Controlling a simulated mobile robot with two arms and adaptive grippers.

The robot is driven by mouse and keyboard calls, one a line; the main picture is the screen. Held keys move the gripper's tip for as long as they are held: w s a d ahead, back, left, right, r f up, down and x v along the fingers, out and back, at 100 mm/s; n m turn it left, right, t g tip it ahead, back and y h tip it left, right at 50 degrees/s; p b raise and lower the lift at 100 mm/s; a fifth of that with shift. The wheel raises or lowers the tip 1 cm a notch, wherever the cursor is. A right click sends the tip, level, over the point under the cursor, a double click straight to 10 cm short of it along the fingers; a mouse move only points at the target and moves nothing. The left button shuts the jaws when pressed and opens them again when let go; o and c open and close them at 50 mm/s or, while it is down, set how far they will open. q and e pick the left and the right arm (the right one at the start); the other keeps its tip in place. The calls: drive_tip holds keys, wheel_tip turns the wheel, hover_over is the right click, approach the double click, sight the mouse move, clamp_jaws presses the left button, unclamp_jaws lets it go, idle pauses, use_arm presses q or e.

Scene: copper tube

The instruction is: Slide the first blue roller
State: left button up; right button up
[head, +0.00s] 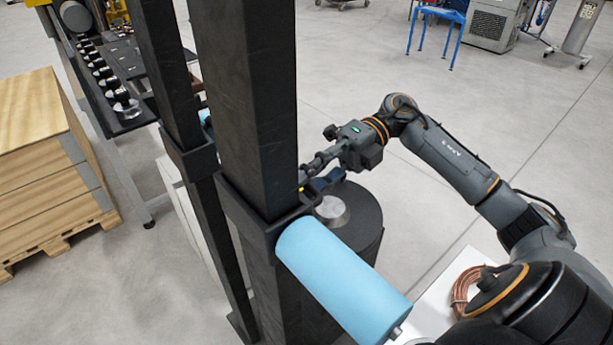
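A light blue roller (338,278) sticks out toward the lower right from a black bracket on the large dark post (245,100). A metal shaft end shows at its near end. A small piece of another blue thing (206,118) shows between the two posts; the rest is hidden. My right gripper (308,182) is beside the large post, beyond the blue roller and apart from it in the picture. Its fingertips are partly hidden at the post's edge, so I cannot tell whether it is open or holds anything. My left gripper is not in view.
A dark round drum (365,222) with a metal hub stands behind the roller, below my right gripper. A copper tube coil (465,285) lies on a white surface at the lower right. Wooden crates (40,150) stand at left. Open floor lies beyond my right arm.

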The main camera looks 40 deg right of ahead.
drive_tip(key=shift+a, duration=0.3)
drive_tip(key=shift+f, duration=0.1)
clamp_jaws()
wheel_tip(320, 180, up, 9)
drive_tip(key=p, duration=0.3)
drive_tip(key=shift+f, duration=0.2)
